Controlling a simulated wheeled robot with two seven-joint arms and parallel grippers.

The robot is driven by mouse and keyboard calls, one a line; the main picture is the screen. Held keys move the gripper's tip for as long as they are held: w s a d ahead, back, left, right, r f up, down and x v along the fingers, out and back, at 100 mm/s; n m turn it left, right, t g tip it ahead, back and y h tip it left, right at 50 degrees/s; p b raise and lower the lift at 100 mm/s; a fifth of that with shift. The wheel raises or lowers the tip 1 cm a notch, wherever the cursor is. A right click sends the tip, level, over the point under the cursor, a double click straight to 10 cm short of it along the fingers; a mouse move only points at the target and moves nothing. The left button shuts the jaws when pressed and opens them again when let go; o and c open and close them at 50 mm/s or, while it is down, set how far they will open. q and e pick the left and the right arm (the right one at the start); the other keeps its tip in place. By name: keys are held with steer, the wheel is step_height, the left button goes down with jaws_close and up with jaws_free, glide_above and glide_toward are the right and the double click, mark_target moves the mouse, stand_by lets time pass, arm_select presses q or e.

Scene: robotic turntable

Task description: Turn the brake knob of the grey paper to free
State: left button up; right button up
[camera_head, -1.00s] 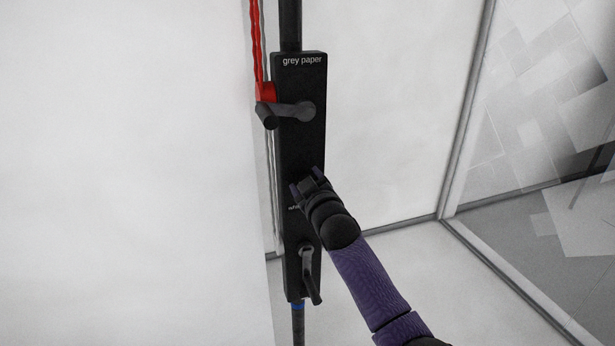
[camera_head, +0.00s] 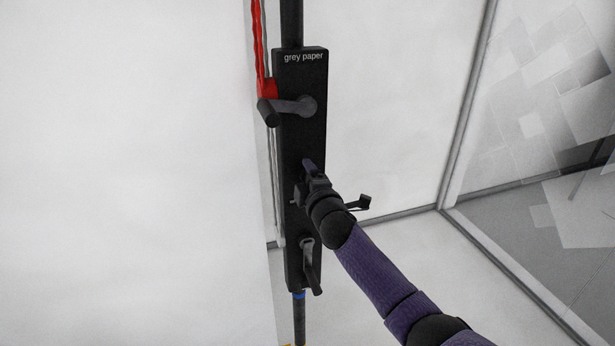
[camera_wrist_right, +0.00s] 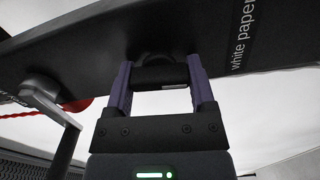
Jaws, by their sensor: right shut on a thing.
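A tall black panel (camera_head: 287,150) labelled "grey paper" at its top is fixed to a dark pole. The upper crank handle (camera_head: 290,107) sticks out to the left, below that label. My right gripper (camera_head: 312,170) is at the middle of the panel, below this crank. In the wrist view, its two purple fingers (camera_wrist_right: 160,88) are shut on a dark round knob (camera_wrist_right: 160,74) on the panel face. A "white paper" label (camera_wrist_right: 242,35) lies to the right of the knob there. The knob is hidden behind the gripper in the head view. My left gripper is not in view.
A lower crank handle (camera_head: 309,265) hangs down on the panel below my right gripper. A red chain (camera_head: 260,45) runs up on the left of the panel. White backdrops stand on both sides. A framed glass pane (camera_head: 540,100) is at the right.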

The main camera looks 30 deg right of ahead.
steer(key=shift+n, duration=0.9)
steer(key=o, duration=1.2)
steer(key=p+v, duration=0.1)
steer(key=v, duration=0.9)
steer(key=shift+d, duration=0.1)
